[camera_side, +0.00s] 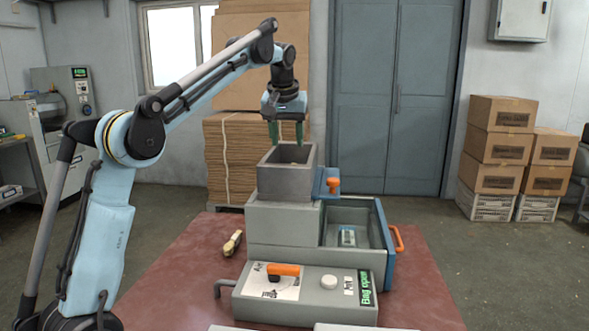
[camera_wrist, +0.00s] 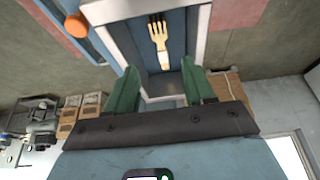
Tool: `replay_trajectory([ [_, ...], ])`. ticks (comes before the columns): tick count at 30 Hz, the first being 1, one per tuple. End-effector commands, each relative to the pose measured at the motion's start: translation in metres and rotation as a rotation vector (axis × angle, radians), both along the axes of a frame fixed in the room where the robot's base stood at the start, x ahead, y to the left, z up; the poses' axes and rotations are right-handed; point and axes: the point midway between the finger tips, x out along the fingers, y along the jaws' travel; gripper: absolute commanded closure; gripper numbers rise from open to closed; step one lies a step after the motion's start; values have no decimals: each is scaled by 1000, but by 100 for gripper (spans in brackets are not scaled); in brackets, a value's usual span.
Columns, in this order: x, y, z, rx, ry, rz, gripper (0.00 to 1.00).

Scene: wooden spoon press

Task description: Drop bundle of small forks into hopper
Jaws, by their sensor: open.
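My gripper (camera_side: 286,138) is open and empty, pointing down just above the grey hopper (camera_side: 284,186). In the wrist view its two green fingers (camera_wrist: 161,75) stand apart over the hopper's near edge. The hopper's pale rim (camera_wrist: 204,22) frames a dark blue-grey inside. Light wooden forks (camera_wrist: 158,40) lie in the hopper, tines away from the fingers; I cannot tell how many are stacked.
An open drawer (camera_side: 384,240) with an orange handle juts right from the machine, with a small item inside. An orange knob (camera_side: 333,186) sits beside the hopper. In front stands a control box (camera_side: 310,307) with an orange lever, white button and lit green display. The red table (camera_side: 185,270) is mostly clear at left.

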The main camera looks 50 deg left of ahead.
Motion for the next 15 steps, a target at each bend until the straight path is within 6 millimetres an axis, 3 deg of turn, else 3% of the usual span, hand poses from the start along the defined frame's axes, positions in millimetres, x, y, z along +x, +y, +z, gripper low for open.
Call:
replay_trajectory([
  [6,-6,-6,21,0,0,0,47],
  [15,-10,-18,28,1,-6,-32,47],
])
